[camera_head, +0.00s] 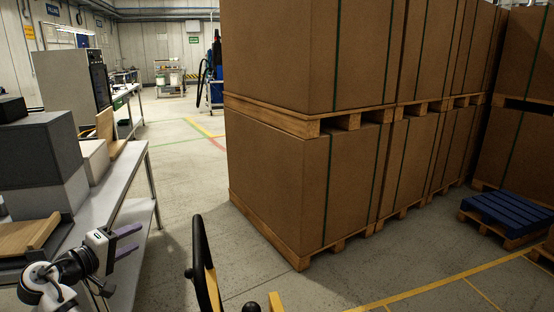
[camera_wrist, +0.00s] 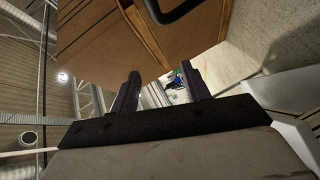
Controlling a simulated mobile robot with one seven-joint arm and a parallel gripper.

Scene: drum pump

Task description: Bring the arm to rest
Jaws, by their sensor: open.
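My gripper (camera_head: 127,241) is at the lower left of the head view, beside the edge of a grey workbench (camera_head: 122,190). Its two dark purple-grey fingers stand apart with nothing between them. In the wrist view my gripper (camera_wrist: 162,92) also shows its fingers spread, with open space and a distant floor area between them. The lower part of my arm is cut off by the picture's edge.
Tall stacks of strapped brown cartons (camera_head: 275,185) on wooden pallets fill the middle and right. A blue pallet (camera_head: 508,212) lies at right. Grey boxes (camera_head: 38,150) and a wooden piece (camera_head: 30,236) sit on the bench. A black curved handle (camera_head: 201,265) rises at bottom centre. An aisle of floor (camera_head: 180,140) is clear.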

